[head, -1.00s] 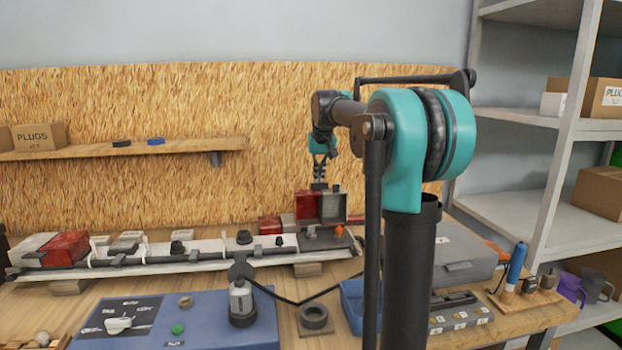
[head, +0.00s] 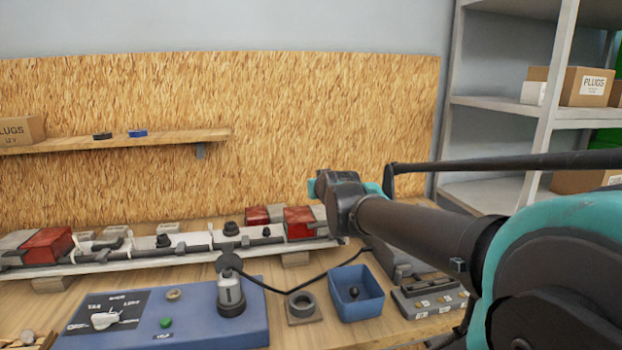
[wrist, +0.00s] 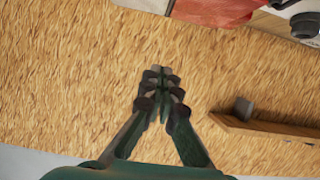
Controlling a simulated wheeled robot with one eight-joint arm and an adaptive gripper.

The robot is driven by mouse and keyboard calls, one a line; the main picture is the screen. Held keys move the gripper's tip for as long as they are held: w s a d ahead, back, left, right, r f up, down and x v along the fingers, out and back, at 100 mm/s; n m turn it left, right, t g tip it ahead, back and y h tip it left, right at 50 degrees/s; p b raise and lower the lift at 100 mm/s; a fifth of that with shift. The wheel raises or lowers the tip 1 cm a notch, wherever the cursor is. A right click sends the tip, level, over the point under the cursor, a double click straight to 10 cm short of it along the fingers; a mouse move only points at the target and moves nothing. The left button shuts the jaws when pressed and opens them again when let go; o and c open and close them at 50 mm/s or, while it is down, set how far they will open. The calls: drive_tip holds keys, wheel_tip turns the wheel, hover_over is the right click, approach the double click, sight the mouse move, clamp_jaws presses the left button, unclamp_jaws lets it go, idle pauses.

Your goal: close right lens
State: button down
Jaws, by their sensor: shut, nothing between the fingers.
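The right lens (head: 299,223) is a red cover at the right end of the long trailer frame (head: 130,262). It sits down over its lamp housing, and the inside of the lamp does not show. My gripper (wrist: 158,85) is shut and empty in the wrist view, apart from the red lens surface (wrist: 215,10) at the top of that view. The left lamp has a similar red lens (head: 47,245), also down.
A smaller red-and-grey lamp (head: 258,215) stands behind the frame. A wall shelf (head: 130,140) also shows in the wrist view (wrist: 270,133).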

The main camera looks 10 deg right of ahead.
drive_tip(key=s+f+t, duration=0.2)
drive_tip(key=s, duration=0.1)
drive_tip(key=shift+f, duration=0.35)
drive_tip(key=shift+s+f, duration=0.7)
drive_tip(key=shift+f, duration=0.55)
drive_tip(key=shift+s+f, duration=0.65)
drive_tip(key=shift+f, duration=0.65)
drive_tip(key=shift+s+f, duration=0.7)
drive_tip(key=shift+f, duration=0.55)
drive_tip(key=shift+s, duration=0.1)
approach(317, 228)
drive_tip(key=shift+r, duration=0.4)
